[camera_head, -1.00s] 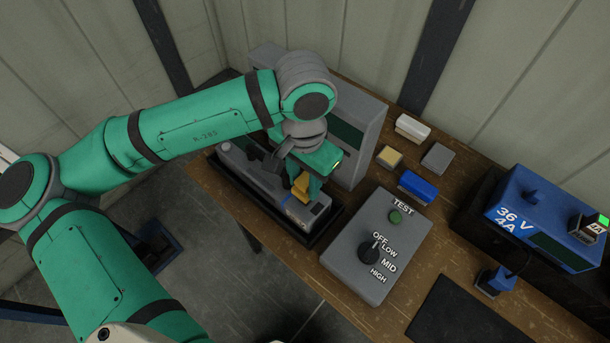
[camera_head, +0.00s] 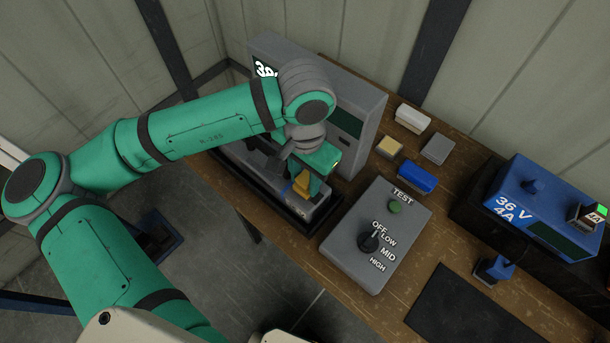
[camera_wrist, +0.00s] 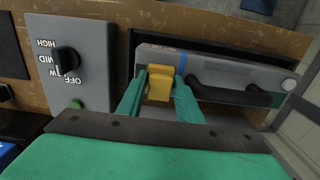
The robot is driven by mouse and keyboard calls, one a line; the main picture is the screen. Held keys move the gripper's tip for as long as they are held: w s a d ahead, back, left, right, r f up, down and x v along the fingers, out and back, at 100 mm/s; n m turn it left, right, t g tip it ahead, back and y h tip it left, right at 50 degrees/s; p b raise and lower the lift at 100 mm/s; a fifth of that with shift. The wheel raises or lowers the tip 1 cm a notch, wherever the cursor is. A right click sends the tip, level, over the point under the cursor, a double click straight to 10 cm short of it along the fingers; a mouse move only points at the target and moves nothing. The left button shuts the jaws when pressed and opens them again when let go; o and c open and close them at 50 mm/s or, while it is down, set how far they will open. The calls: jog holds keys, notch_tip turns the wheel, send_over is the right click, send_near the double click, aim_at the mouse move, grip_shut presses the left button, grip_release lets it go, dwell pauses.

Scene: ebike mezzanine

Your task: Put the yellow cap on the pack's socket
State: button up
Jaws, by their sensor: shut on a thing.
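The yellow cap (camera_wrist: 160,84) is held between the two fingers of my gripper (camera_wrist: 161,90). In the head view the cap (camera_head: 302,184) shows just below my gripper (camera_head: 305,178), over the front end of the grey pack. The pack (camera_wrist: 218,68) has a black handle and a blue stripe, and lies in a dark tray. In the head view the pack (camera_head: 322,204) is partly hidden by my arm. The cap overlaps the pack near its blue stripe; I cannot tell whether it touches. The socket is not visible.
A grey control box (camera_head: 352,255) with a knob and green button stands right of the pack. A tall grey unit (camera_head: 372,112) stands behind it. Small blocks, including a blue one (camera_head: 417,180), lie at the back. A blue charger (camera_head: 540,210) is at right.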

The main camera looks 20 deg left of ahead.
jog(key=shift+f, duration=0.15)
dwell(0.6)
jog(key=o, duration=1.1)
notch_tip(320, 180, up, 17)
dwell(0.8)
jog(key=shift+f, duration=0.1)
jog(key=shift+w, duration=0.1)
dwell(0.4)
